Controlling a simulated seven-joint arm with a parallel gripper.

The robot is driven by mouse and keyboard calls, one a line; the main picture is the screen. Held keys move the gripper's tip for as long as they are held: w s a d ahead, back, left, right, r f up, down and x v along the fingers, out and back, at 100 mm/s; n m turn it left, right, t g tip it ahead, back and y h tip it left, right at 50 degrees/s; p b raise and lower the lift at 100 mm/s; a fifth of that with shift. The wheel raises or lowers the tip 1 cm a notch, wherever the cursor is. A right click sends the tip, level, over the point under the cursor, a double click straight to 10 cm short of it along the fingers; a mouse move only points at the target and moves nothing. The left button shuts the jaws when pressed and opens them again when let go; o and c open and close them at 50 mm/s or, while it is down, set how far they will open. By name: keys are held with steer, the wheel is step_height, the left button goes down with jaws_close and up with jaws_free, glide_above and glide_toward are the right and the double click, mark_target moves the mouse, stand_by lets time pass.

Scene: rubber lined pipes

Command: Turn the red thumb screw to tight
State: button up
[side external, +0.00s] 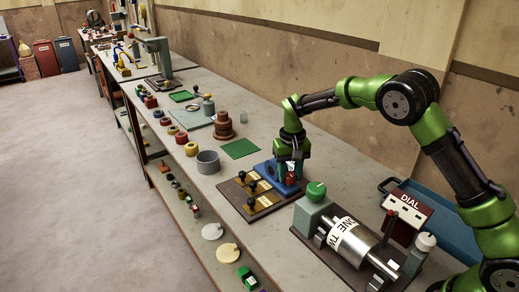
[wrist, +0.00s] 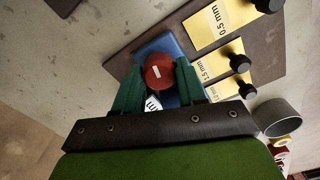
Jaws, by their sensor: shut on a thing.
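The red thumb screw (wrist: 158,71) has a round head with a short white mark on it and stands over a blue base (wrist: 158,46). My gripper (wrist: 160,84) has its two green fingers around the red head, one on each side, and is shut on it. In the side view my gripper (side external: 292,158) points down over the blue base (side external: 276,172), and only a little of the red screw (side external: 291,178) shows below it. A white label with partly hidden lettering (wrist: 153,103) lies between the fingers.
A brown board with yellow labels and black knobs (side external: 252,193) sits beside the blue base. A metal cylinder fixture with a green knob (side external: 352,243) and a red DIAL box (side external: 409,207) stand nearer. A grey cup (side external: 208,161) and green mat (side external: 240,148) lie further along the bench.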

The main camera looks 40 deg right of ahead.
mark_target(290, 174)
steer(key=shift+r+m, duration=0.1)
steer(key=shift+m, duration=0.5)
steer(key=o, duration=0.8)
steer(key=shift+r, duration=0.1)
step_height(290, 174, up, 17)
